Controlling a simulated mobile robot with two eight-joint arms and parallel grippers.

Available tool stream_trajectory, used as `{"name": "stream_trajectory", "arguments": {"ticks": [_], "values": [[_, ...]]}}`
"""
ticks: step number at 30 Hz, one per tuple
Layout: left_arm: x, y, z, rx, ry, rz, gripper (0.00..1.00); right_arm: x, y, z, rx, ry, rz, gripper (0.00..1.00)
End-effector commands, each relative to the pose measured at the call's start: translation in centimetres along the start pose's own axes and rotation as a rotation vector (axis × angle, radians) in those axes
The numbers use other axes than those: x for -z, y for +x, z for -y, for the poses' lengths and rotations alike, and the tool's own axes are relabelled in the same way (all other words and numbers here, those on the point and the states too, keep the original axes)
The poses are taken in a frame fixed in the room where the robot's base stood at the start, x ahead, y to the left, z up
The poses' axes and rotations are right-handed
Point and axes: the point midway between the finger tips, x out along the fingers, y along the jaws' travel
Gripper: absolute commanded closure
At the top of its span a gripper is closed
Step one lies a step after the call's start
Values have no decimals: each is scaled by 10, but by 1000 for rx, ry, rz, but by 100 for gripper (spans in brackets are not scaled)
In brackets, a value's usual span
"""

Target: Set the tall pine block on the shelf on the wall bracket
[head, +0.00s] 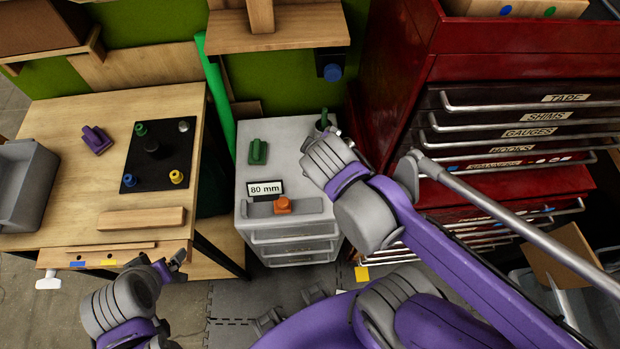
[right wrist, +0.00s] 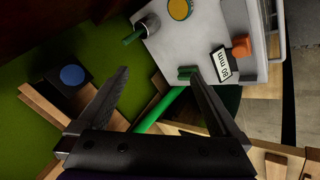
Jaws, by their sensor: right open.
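A tall pale pine block (head: 260,14) stands on the wooden wall shelf (head: 300,32) at the top of the head view, its upper end cut off by the frame. Which part is the wall bracket I cannot tell for sure; a dark fitting with a blue disc (head: 333,71) is below the shelf's right end and also shows in the right wrist view (right wrist: 71,76). My right gripper (right wrist: 160,75) is open and empty; in the head view its hand is over the back of the grey cabinet, below the shelf. My left gripper (head: 178,262) is low, by the workbench's front edge.
The grey drawer cabinet (head: 285,228) carries a green clip (head: 258,151), an orange piece (head: 282,205) and an "80 mm" sign (head: 265,188). A green pole (head: 218,95) rises left of it. A red tool chest (head: 480,60) stands right; a workbench (head: 90,225) stands left.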

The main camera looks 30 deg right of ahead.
Motion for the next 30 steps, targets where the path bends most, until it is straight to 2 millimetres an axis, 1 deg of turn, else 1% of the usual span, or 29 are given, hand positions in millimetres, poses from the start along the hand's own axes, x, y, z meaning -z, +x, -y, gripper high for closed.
{"name": "stream_trajectory", "arguments": {"ticks": [1,3,6,9,30], "values": [[0,0,0,0,0,0,0,-10,0,19,71,142,2,0],[0,0,0,0,0,0,0,-18,-2,43,161,319,8,0],[0,0,0,0,0,0,0,-22,-6,65,250,488,18,0],[0,0,0,0,0,0,0,-24,-8,75,293,566,27,0],[0,0,0,0,0,0,0,-23,-8,77,301,580,27,0]]}}
